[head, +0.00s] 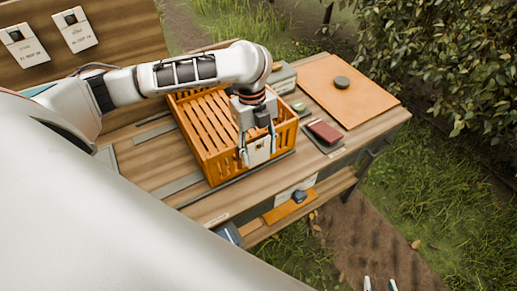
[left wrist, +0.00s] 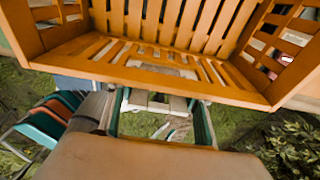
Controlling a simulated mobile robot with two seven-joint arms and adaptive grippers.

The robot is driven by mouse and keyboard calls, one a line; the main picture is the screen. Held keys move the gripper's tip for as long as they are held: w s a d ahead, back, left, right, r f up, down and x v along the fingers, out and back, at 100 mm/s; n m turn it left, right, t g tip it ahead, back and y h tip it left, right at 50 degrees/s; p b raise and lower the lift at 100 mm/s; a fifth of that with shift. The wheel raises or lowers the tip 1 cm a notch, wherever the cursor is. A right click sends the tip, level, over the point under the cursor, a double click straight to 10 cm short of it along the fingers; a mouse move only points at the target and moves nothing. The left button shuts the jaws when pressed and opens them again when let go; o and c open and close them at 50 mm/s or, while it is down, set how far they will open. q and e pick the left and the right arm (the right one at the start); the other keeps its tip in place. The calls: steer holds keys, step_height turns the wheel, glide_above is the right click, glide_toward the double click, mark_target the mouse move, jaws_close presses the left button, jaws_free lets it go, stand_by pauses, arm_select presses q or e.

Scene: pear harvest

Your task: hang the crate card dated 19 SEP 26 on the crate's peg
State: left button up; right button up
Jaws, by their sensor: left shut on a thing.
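The orange slatted crate (head: 222,160) sits on the wooden bench, and its inside fills the top of the left wrist view (left wrist: 175,55). My left gripper (head: 257,154) is at the crate's near side, pointing down, shut on a white card (head: 260,150) with a dark square. The card hangs in front of the crate's near wall; its date cannot be read. I cannot make out the peg or whether the card touches it. Two similar cards (head: 24,46) and (head: 75,30) are on the board at upper left. My right gripper (head: 380,285) shows only two separated fingertips at the bottom edge.
An orange board (head: 350,95) with a dark round object (head: 342,82) lies on the bench at right. A red book-like item (head: 325,132) lies beside the crate. A lower shelf (head: 290,206) sits under the bench's front edge. Grass and bushes surround the bench.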

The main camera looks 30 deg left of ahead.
arm_select(q)
steer(key=o, duration=1)
steer(key=r, duration=0.4)
steer(key=a+r, duration=0.1)
steer(key=r, duration=0.7)
steer(key=shift+w+a, duration=0.25)
steer(key=shift+w, duration=0.15)
steer(key=shift+f, duration=0.1)
